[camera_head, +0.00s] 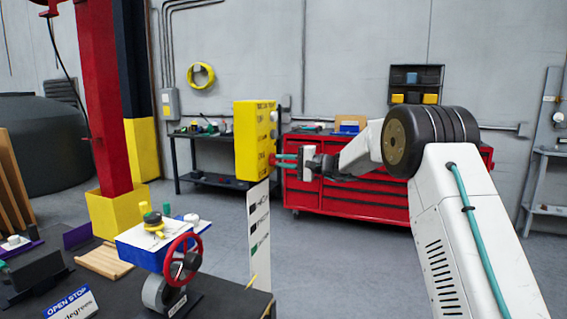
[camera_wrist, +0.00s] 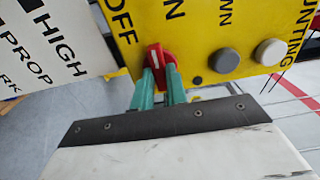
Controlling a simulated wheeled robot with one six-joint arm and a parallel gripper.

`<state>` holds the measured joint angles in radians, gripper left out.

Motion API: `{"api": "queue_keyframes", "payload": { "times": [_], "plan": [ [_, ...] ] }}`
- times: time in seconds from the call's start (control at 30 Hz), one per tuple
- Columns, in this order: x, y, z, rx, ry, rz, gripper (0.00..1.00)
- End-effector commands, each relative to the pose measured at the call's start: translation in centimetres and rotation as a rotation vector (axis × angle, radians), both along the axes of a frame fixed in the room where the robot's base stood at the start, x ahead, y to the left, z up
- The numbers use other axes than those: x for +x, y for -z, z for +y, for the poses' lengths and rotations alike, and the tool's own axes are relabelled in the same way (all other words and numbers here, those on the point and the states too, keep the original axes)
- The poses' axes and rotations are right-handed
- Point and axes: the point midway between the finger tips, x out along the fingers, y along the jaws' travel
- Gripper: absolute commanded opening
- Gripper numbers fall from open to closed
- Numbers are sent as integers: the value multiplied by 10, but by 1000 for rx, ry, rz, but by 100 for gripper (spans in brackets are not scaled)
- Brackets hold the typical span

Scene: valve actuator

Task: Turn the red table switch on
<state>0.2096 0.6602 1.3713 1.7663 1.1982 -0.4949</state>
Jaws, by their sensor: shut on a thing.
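The red switch (camera_wrist: 156,56) is a small red knob with a white mark, on the lower part of a yellow control box (camera_wrist: 197,25). In the head view the yellow box (camera_head: 255,140) stands upright at the table's right corner. My gripper (camera_wrist: 160,72) has its two teal fingers on either side of the red knob and is shut on it. In the head view my gripper (camera_head: 274,160) reaches the box from the right, and the knob is mostly hidden by the fingers. The word OFF shows beside the knob in the wrist view.
A white label board (camera_head: 259,225) hangs below the box. A blue-and-white valve actuator (camera_head: 160,245) with a red handwheel (camera_head: 183,260) stands on the dark table. A red tool cabinet (camera_head: 350,185) stands behind my arm.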

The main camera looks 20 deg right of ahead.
Motion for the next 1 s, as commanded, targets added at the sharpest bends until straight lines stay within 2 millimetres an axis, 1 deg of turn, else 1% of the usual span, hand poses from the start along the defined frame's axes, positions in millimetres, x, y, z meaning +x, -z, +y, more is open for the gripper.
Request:
{"api": "queue_keyframes", "payload": {
  "times": [0.3,0.6,0.8,1.0],
  "plan": [
    [0,1,-1,174,2,242,0],
    [0,1,-1,315,3,435,0],
    [0,1,-2,377,3,521,0],
    [0,1,-2,411,3,568,0]
  ]
}}
